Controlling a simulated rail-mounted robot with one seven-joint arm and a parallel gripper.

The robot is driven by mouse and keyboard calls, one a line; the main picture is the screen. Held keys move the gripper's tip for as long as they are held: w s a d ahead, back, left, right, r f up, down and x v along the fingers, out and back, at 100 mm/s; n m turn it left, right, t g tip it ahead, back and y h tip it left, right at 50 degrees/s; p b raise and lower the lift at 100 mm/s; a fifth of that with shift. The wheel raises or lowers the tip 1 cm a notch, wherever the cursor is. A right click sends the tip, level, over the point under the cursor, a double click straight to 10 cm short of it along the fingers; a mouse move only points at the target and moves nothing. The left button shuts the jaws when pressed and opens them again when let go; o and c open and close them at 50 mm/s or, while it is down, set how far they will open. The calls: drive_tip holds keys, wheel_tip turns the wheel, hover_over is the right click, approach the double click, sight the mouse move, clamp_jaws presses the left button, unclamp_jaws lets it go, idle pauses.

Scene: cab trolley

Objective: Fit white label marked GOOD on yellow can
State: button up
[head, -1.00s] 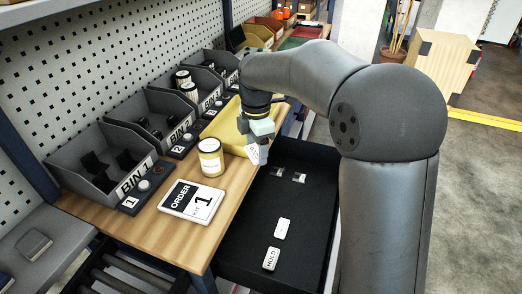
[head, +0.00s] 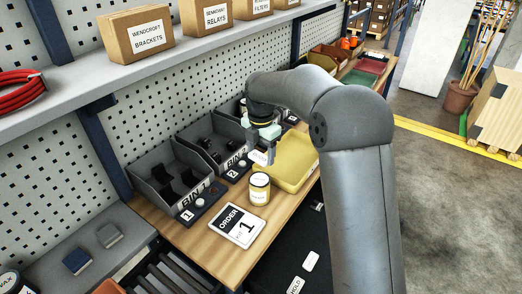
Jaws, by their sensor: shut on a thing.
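My gripper (head: 263,160) is above and just beyond the can, in front of the yellow tray's left end. It is shut on a small white label (head: 257,157), which is apart from the can. The label is partly hidden by the fingers, and its print cannot be read now. Another white label (head: 310,261) and a label marked HOLD (head: 296,286) lie in the black drawer (head: 275,262) at the lower right.
A white order card (head: 238,226) lies in front of the can. Grey bins (head: 168,173) line the bench's left side. The yellow tray (head: 307,172) is right of my gripper. A shelf with cardboard boxes (head: 137,36) hangs above. Bare wood shows around the card.

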sight(261, 178)
drive_tip(key=shift+f+b, duration=2.45)
drive_tip(key=shift+f, duration=1.3)
drive_tip(key=o, duration=1)
drive_tip(key=shift+f, duration=0.1)
drive_tip(key=shift+o, duration=0.2)
wheel_tip(261, 178, up, 17)
drive_tip(key=b, duration=0.1)
drive_tip(key=s+d+f+m, duration=0.2)
drive_tip(key=s+d+m, duration=0.4)
drive_tip(key=s+m, duration=0.25)
drive_tip(key=s+d+f+m, duration=0.2)
drive_tip(key=s+d+m, duration=0.3)
drive_tip(key=s+m, duration=0.3)
drive_tip(key=s+d+f+m, duration=0.2)
drive_tip(key=s+f+m, duration=0.3)
drive_tip(key=s, duration=0.4)
drive_tip(key=s+d+f+m, duration=0.3)
drive_tip(key=s+f+m, duration=0.2)
drive_tip(key=s, duration=0.3)
drive_tip(key=shift+s+d+f+m+t, duration=0.15)
drive_tip(key=shift+s+d+m+t, duration=0.25)
drive_tip(key=shift+m, duration=0.35)
